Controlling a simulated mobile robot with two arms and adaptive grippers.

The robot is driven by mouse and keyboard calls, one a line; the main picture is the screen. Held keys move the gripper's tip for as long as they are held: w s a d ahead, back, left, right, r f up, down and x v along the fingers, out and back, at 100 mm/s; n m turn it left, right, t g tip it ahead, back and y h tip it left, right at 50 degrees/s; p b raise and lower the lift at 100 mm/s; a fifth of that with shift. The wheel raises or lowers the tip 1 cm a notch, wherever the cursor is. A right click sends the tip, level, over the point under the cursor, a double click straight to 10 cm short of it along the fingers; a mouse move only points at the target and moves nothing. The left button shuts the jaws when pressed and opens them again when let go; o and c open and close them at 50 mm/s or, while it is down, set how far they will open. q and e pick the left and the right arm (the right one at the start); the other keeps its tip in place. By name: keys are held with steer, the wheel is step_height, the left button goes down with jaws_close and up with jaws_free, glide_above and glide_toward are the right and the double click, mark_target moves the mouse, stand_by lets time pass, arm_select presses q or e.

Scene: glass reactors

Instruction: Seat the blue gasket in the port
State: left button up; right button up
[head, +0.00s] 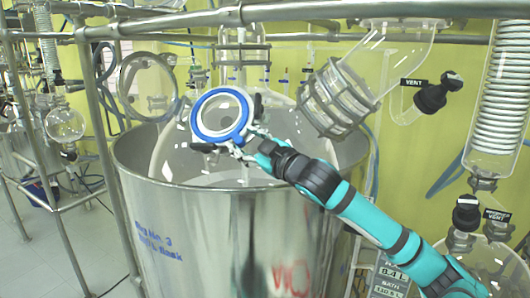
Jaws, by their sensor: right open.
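The blue gasket (195,122) is a blue ring with a white inner band, facing me above the steel vessel's mouth. My right gripper (232,127) reaches in from the lower right. Its dark fingers are open, one near the ring's right edge and one near its lower edge. I cannot tell whether they touch it. Clear glass shows through and behind the ring; I cannot tell whether the ring sits on a port there. A round, open glass flange (147,87) stands to the left of the ring. My left gripper is not in view.
A large steel vessel (205,235) stands below. Metal rails (200,18) cross above. A clamped glass neck (338,97) and a black vent valve (436,93) are at the right, near my arm. A coiled glass condenser (501,85) stands far right. Floor shows at lower left.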

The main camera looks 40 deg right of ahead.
steer(key=s, duration=1)
steer(key=shift+s+f, duration=0.15)
steer(key=shift+f, duration=0.3)
steer(key=shift+d, duration=0.1)
